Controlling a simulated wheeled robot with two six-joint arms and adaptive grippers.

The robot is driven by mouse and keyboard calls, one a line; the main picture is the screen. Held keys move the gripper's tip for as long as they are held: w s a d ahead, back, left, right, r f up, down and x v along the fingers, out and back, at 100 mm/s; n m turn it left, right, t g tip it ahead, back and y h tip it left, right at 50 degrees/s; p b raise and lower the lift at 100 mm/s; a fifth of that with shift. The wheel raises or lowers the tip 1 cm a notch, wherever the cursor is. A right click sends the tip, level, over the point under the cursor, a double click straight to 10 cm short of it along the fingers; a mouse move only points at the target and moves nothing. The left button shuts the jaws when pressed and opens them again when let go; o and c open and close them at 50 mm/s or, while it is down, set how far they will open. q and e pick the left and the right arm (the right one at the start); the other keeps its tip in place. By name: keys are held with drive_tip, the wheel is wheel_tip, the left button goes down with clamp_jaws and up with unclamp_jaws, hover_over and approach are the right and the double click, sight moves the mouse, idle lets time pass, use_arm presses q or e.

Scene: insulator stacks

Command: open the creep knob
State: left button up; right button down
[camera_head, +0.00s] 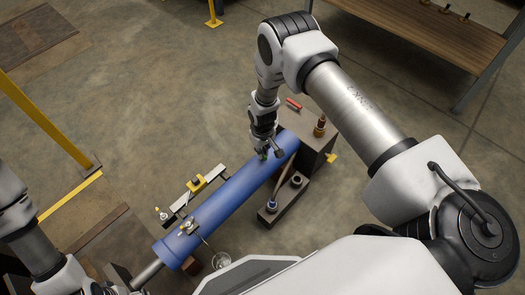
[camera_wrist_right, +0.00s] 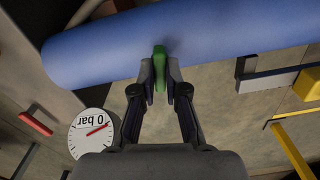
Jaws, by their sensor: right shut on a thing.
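A green knob (camera_wrist_right: 159,66), which I take as the creep knob, stands at the side of a long blue cylinder (camera_wrist_right: 215,38). My right gripper (camera_wrist_right: 160,85) is shut on the green knob, with one finger on each side of it. In the head view my right gripper (camera_head: 264,150) points down at the far end of the blue cylinder (camera_head: 225,203), and only a small bit of green shows there. My left arm comes in at the left edge, and its gripper does not show.
A dark block (camera_head: 312,135) with a brass fitting (camera_head: 320,126) and a red handle (camera_head: 293,103) stands at the cylinder's far end. A round gauge (camera_wrist_right: 92,132) reads 0 bar. A yellow-clamped rail (camera_head: 197,184) lies left of the cylinder. A wooden bench (camera_head: 430,35) is at upper right.

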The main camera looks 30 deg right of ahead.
drive_tip(key=shift+n, duration=1.1)
drive_tip(key=c, duration=1.2)
unclamp_jaws()
drive_tip(key=shift+r, duration=0.15)
wheel_tip(320, 180, up, 12)
